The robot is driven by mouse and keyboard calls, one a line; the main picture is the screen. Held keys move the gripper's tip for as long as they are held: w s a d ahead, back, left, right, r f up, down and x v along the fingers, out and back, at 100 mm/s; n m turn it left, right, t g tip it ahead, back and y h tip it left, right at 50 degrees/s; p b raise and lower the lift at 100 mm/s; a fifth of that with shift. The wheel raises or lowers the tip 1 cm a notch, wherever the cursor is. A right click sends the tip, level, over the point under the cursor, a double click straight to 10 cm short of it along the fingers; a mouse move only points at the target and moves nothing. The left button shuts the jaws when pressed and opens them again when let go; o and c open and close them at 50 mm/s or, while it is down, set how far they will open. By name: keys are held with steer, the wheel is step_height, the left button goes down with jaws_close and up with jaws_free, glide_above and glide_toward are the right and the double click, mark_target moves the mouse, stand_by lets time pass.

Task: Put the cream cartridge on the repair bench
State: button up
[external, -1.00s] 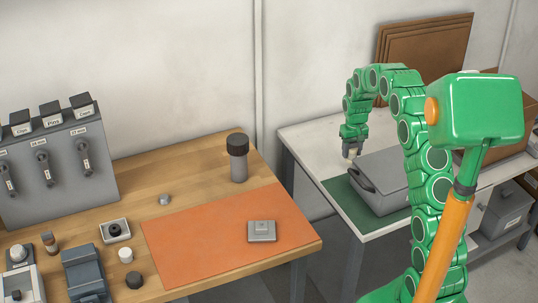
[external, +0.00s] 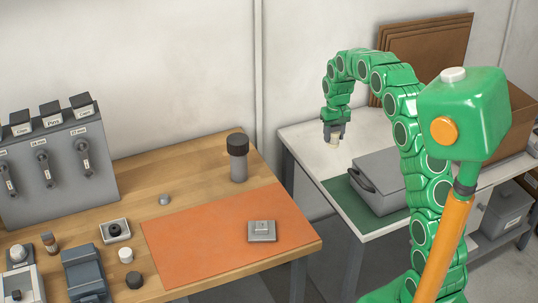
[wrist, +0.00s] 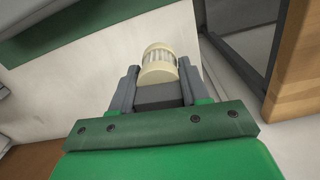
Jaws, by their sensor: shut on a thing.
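My gripper (external: 334,131) is over the left part of the white table, to the left of the grey case. It is shut on the cream cartridge (external: 335,141), which hangs below the jaws. In the wrist view the cartridge (wrist: 160,63) shows cream end caps and a ribbed white middle between the two grey fingers (wrist: 157,88). The wooden bench (external: 185,176) with an orange mat (external: 210,245) stands at the left, apart from the gripper. I take this to be the repair bench.
A grey block (external: 261,232) lies on the mat. A tall dark-capped cylinder (external: 238,165) stands at the bench's back right. Several small parts and a grey lever panel (external: 45,160) fill the left. A gap separates bench and white table (external: 300,140). A grey case (external: 375,180) sits on the green mat.

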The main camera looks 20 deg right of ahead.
steer(key=s+a+r, duration=0.3)
steer(key=a, duration=1.1)
steer(key=s+a+r+n, duration=0.1)
steer(key=s+a+r, duration=0.15)
steer(key=a, duration=1.25)
steer(key=s+a+r, duration=0.2)
steer(key=s+a, duration=0.2)
steer(key=a, duration=1)
glide_toward(198, 190)
steer(key=s+d+r, duration=0.2)
steer(key=s+r, duration=0.2)
steer(key=shift+s+d, duration=0.2)
steer(key=shift+s, duration=0.05)
steer(key=shift+w+a+f, duration=0.2)
steer(key=shift+w+f, duration=0.2)
steer(key=shift+f, duration=0.1)
steer(key=shift+w+a+f, duration=0.2)
steer(key=shift+w+f, duration=0.2)
steer(key=shift+f, duration=0.1)
steer(key=shift+c, duration=0.6)
steer(key=shift+w+a+f, duration=0.35)
steer(key=shift+w+f, duration=0.25)
steer(key=shift+f, duration=0.2)
steer(key=shift+w+a+f, duration=0.3)
steer(key=shift+w+f, duration=0.25)
steer(key=shift+f, duration=0.2)
steer(key=shift+w+a+f, duration=0.15)
steer(key=shift+w+f, duration=0.15)
steer(key=shift+f, duration=1.6)
steer(key=shift+f, duration=0.1)
